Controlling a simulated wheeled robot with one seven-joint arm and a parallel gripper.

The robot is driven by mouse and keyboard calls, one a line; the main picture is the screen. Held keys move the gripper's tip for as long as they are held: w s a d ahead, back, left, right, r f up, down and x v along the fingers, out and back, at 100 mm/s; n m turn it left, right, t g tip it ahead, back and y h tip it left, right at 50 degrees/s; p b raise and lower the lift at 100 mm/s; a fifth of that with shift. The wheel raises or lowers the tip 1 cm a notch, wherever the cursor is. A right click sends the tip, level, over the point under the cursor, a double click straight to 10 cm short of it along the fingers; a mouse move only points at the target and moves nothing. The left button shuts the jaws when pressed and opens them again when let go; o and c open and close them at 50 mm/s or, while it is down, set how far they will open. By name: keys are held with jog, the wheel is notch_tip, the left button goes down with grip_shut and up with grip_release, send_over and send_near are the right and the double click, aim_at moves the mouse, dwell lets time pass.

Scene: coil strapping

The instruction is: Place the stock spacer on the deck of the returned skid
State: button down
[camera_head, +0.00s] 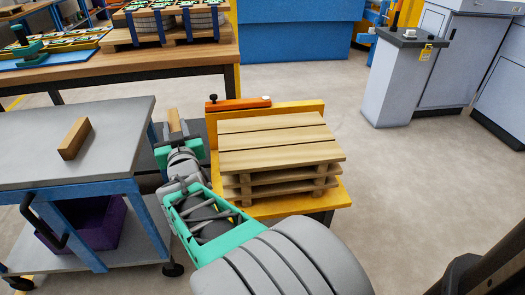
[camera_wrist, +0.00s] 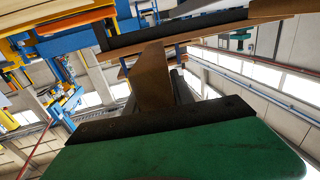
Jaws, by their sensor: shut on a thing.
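My gripper (camera_head: 176,128), with green jaws, is shut on a wooden spacer (camera_head: 174,117) just left of the yellow stand. In the wrist view the spacer (camera_wrist: 152,78) is a brown block clamped between the dark jaw pads. A wooden skid (camera_head: 275,143) with a slatted deck sits on the yellow stand in the head view. Its deck is bare, and my gripper is to its left, apart from it. A second wooden block (camera_head: 74,138) lies on the grey cart top at the left.
The grey cart (camera_head: 120,115) has a purple bin (camera_head: 100,225) on its lower shelf. The yellow stand (camera_head: 335,195) has a raised back panel with an orange tool (camera_head: 238,103) on top. A wooden bench (camera_head: 190,62) with loaded skids stands behind. Open floor lies to the right.

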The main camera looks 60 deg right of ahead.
jog(key=s+d+m+g+h+b, duration=0.2)
jog(key=s+d+m+g+h, duration=0.1)
jog(key=s+d, duration=0.4)
jog(key=d+f+b, duration=0.1)
jog(key=d+f, duration=0.1)
jog(key=d, duration=0.2)
jog(key=w+d+f+b, duration=0.1)
jog(key=d+f+b, duration=0.1)
jog(key=d+f, duration=0.1)
jog(key=d+f+b, duration=0.1)
jog(key=d+f, duration=0.2)
jog(key=d, duration=0.2)
jog(key=shift+w+d+f+b, duration=0.1)
jog(key=shift+w+d+b, duration=0.05)
jog(key=shift+b, duration=0.15)
jog(key=shift+d+f, duration=0.3)
jog(key=f+b, duration=0.1)
jog(key=d+f, duration=0.1)
jog(key=f, duration=0.1)
jog(key=shift+f+b, duration=0.25)
jog(key=shift+b, duration=0.1)
jog(key=shift+f, duration=0.15)
jog(key=shift+f, duration=0.15)
